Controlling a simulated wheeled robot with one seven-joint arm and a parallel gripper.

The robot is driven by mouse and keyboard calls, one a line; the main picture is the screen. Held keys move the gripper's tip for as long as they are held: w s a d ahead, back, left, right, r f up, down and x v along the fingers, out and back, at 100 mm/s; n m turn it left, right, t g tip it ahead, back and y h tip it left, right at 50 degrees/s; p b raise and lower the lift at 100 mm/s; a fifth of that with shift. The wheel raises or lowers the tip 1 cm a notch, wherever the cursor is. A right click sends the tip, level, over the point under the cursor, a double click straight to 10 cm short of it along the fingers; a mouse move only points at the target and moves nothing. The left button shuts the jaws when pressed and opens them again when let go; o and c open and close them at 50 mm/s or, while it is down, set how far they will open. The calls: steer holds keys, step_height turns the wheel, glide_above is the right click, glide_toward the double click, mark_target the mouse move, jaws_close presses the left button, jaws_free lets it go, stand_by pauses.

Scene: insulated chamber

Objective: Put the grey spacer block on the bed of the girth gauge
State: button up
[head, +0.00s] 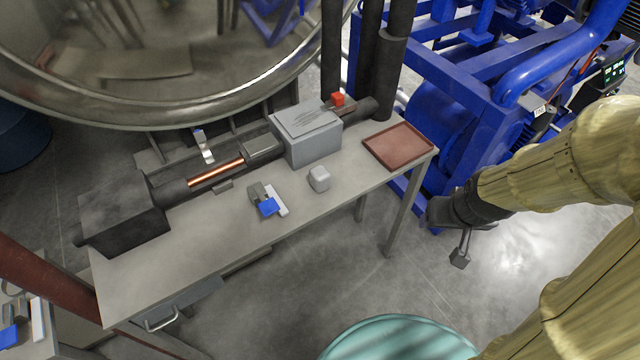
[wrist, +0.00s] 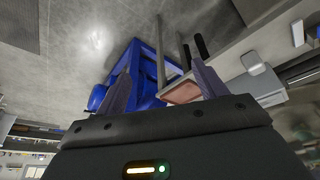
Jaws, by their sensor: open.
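The grey spacer block (head: 319,178) is a small, light, rounded block standing alone on the bench top in the head view. It also appears in the wrist view (wrist: 254,63). Behind it, a long dark bench machine, likely the girth gauge (head: 125,212), runs along the bench, with a box at its left end, a copper-coloured rod (head: 216,173) along it and a grey housing (head: 312,138) towards the right. My gripper (head: 462,246) is off the bench's right end, well apart from the block. Its two fingers are spread and empty in the wrist view (wrist: 163,85).
A red-brown tray (head: 398,146) lies at the bench's right end. A small grey-and-blue item (head: 267,206) lies left of the block. Blue machinery (head: 450,110) stands behind the right end. A teal round-topped object (head: 400,340) stands in front. Floor between is clear.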

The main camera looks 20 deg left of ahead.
steer(key=w+a+f+n+t+y+b, duration=0.1)
steer(key=w+a+f+n+y+b, duration=0.15)
steer(key=a+f+b, duration=0.4)
steer(key=w+a+f+n+t+y+b, duration=0.2)
steer(key=a+y+b, duration=0.1)
steer(key=a, duration=0.3)
steer(key=w+a+f+n+t+y+b, duration=0.2)
steer(key=a+n+y+b, duration=0.1)
steer(key=a, duration=0.4)
steer(key=shift+w+y+b, duration=0.2)
steer(key=shift+y+b, duration=0.55)
steer(key=shift+b, duration=0.2)
steer(key=shift+w+r+p, duration=0.1)
steer(key=shift+p, duration=0.2)
